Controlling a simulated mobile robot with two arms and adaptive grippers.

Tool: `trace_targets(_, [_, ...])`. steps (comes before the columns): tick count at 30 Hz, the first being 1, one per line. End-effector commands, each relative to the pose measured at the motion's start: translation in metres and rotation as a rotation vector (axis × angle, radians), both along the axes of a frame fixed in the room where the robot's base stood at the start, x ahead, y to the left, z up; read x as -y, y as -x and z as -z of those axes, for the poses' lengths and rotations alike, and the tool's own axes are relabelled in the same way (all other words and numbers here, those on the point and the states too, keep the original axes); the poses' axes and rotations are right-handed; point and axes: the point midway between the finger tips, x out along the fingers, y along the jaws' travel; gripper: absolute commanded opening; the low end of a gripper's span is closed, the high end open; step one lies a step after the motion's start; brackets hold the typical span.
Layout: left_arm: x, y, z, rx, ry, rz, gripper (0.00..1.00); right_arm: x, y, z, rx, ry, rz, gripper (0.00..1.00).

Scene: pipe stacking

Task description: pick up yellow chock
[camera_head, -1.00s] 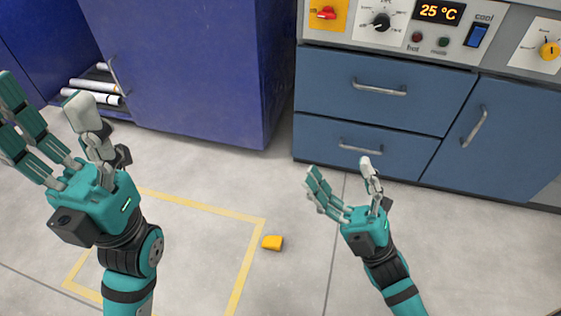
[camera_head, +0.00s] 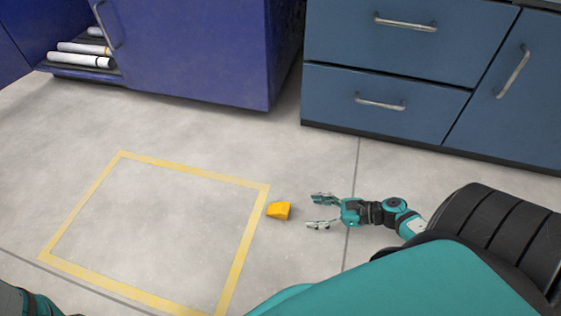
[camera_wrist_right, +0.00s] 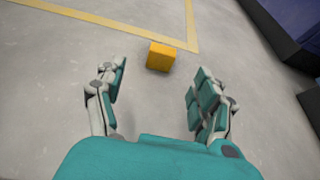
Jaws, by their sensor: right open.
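The yellow chock (camera_head: 279,210) is a small wedge-like block on the grey floor, just outside the right side of a yellow taped square. My right gripper (camera_head: 318,211) is low by the floor to the right of the chock, fingers pointing left at it, open and empty. In the right wrist view the chock (camera_wrist_right: 160,57) lies ahead of the spread fingers (camera_wrist_right: 155,92), roughly centred between them, with a gap of floor before it. My left gripper is not in view; only a bit of teal arm shows at the lower left corner of the head view.
The yellow taped square (camera_head: 190,172) on the floor is empty. A dark blue cabinet (camera_head: 200,55) stands at the back left, with white pipes (camera_head: 82,55) on its low shelf. A blue drawer unit (camera_head: 400,60) stands at the back right. Floor around the chock is clear.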

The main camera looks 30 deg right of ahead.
Motion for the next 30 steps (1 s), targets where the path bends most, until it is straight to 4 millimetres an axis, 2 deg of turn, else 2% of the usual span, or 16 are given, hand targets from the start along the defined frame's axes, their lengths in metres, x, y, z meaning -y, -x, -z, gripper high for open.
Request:
trace_targets(1, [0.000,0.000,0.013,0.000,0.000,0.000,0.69,-0.008,-0.009,0.010,0.005,-0.002,-0.003,0.70])
trace_targets(7, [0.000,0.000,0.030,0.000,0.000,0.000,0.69,-0.030,-0.036,0.022,0.002,-0.004,-0.001,0.70])
trace_targets(14, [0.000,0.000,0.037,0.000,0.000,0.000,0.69,-0.039,-0.047,0.025,0.002,-0.004,0.000,0.70])
trace_targets(21, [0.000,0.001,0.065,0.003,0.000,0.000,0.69,-0.055,-0.073,0.035,0.004,-0.003,-0.001,0.70])
trace_targets(24, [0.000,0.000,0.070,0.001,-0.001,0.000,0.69,-0.063,-0.081,0.038,0.002,-0.004,0.000,0.70])
trace_targets(30, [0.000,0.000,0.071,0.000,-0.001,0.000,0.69,-0.067,-0.086,0.038,0.000,-0.005,0.002,0.70])
